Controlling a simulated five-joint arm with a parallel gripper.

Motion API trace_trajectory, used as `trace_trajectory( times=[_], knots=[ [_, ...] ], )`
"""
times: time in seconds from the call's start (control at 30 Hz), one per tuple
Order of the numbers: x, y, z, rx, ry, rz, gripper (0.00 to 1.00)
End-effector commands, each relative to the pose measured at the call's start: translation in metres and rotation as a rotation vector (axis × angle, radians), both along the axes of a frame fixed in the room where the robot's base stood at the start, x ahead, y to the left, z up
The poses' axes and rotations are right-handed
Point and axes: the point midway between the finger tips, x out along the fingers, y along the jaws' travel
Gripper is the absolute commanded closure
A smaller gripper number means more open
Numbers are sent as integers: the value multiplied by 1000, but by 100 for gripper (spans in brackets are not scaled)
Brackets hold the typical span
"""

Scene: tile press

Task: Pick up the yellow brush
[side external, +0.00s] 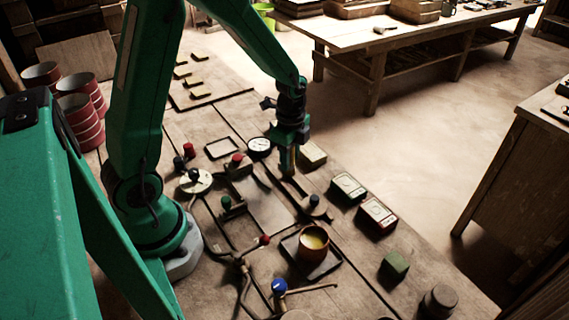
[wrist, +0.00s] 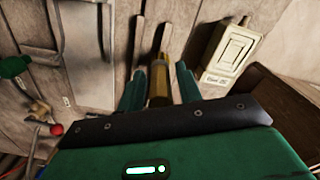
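The yellow brush (wrist: 160,82) is a slim, brownish-yellow piece in the wrist view, lying lengthwise between the two green fingers of my gripper (wrist: 161,80). A narrow gap seems to show on each side of it, so the fingers look open around it. In the side external view my gripper (side external: 288,172) points down at the bench, and a small part of the yellow brush (side external: 295,164) shows beside its fingers. The brush's lower end is hard to make out.
Two more meters (side external: 348,187) (side external: 378,214), a round gauge (side external: 259,145) and a red pot with yellow contents (side external: 313,243) stand around.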

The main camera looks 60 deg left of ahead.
Motion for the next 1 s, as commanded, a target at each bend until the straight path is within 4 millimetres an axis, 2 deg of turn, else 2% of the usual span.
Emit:
trace_trajectory(
  times=[0.03, 0.17, 0.67, 0.97, 1.0],
  knots=[
    [0, 0, 0, 0, 0, 0, 75],
    [0, 0, 0, 0, 0, 0, 100],
    [1, 0, 8, 0, -2, 0, 100],
    [1, 0, 41, 0, -5, 0, 100],
    [-1, -5, 45, 1, -4, -3, 100]
  ],
)
